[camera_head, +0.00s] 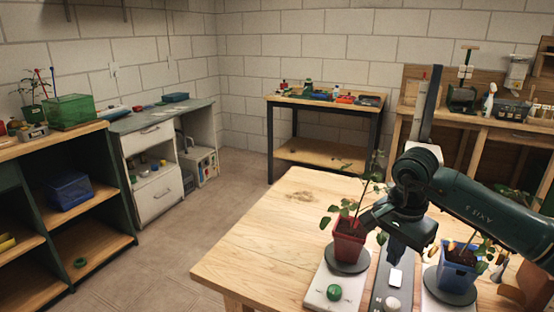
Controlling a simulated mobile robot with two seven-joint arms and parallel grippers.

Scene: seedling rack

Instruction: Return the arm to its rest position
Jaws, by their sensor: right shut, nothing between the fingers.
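My right arm (500,213) is dark green and reaches in from the right over the wooden table. Its gripper (396,262) points down between two potted seedlings; it is shut and empty. The left seedling stands in a red pot (349,242) on a dark round disc on a pale plate (321,287). The right seedling stands in a blue pot (457,273) on another dark disc. The arm hides part of the right seedling and the table behind it. My left gripper is not in view.
A green knob (334,292) and a white knob (392,304) are at the table's front. The left part of the wooden table (265,245) is bare. A shelf unit with a green crate (72,110) is at left. A bench (325,101) stands by the back wall.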

